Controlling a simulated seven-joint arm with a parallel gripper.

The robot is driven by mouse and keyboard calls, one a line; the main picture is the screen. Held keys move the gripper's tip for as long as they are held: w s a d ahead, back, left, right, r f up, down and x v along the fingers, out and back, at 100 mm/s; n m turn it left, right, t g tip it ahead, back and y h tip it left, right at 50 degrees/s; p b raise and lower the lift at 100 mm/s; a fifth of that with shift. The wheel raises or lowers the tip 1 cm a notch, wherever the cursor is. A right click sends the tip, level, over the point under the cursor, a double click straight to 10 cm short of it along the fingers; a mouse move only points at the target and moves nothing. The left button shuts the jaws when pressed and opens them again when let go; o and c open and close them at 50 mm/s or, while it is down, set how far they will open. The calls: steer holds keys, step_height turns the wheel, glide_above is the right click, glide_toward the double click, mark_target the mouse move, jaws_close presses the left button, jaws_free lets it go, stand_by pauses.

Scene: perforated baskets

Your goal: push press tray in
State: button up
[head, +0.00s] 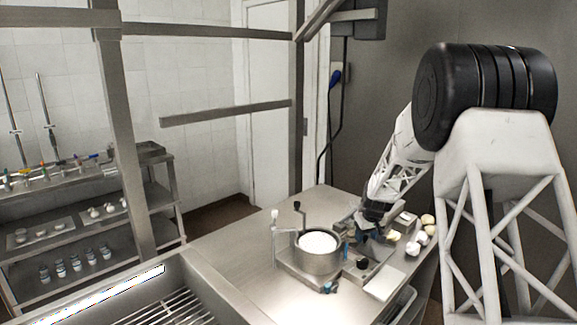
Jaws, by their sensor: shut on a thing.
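My gripper (374,222) reaches down from the upper right onto a small metal press (352,228) on the steel table. Its jaws are shut on a part that looks like the press tray, low at the table. The fingers and my arm hide most of the tray, and the parts are too small to tell how far in it sits.
A round steel pot (318,262) with white contents stands just left of the press. Several white and yellowish pieces (420,238) lie to the right. A pale flat board (384,283) lies in front. The steel table (228,247) is clear at left; a shelf rack (160,205) stands beyond.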

steer(key=shift+s+a+f, duration=0.1)
steer(key=shift+s+f, duration=0.1)
steer(key=shift+f, duration=0.5)
steer(key=shift+s+f, duration=0.15)
steer(key=shift+f, duration=0.5)
steer(key=shift+o, duration=0.7)
steer(key=shift+r, duration=0.3)
steer(key=shift+w+r, duration=0.2)
steer(key=shift+r, duration=1.7)
steer(key=shift+w+r, duration=0.15)
steer(key=shift+r, duration=1.75)
steer(key=shift+s+r, duration=0.1)
